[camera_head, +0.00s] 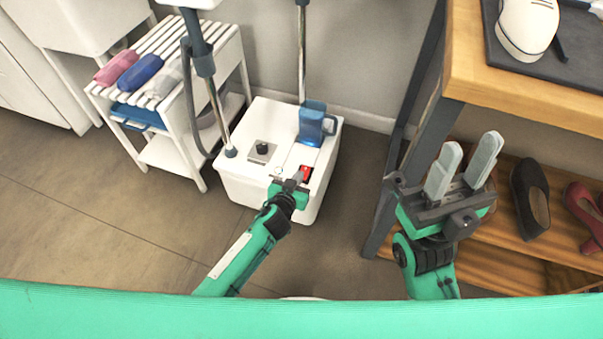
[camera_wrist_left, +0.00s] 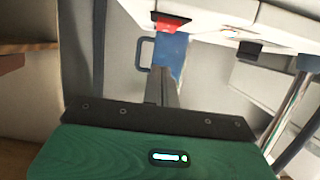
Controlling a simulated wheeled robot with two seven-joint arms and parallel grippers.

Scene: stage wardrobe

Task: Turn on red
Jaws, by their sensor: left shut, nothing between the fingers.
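A red switch (camera_head: 306,171) sits on the top of a white box-shaped steamer base (camera_head: 245,185), near its front right edge. It also shows in the left wrist view (camera_wrist_left: 170,22), just beyond my fingertips. My left gripper (camera_head: 297,177) is shut and empty, with its tips beside the switch; I cannot tell whether they touch it. The shut fingers also show in the left wrist view (camera_wrist_left: 160,85). My right gripper (camera_head: 465,160) is open and empty, beside the wooden table, away from the base.
Poles rise from the base. A white slatted rack (camera_head: 180,50) stands left, a wooden table (camera_head: 490,85) right. Shoes (camera_head: 530,195) lie on a low shelf.

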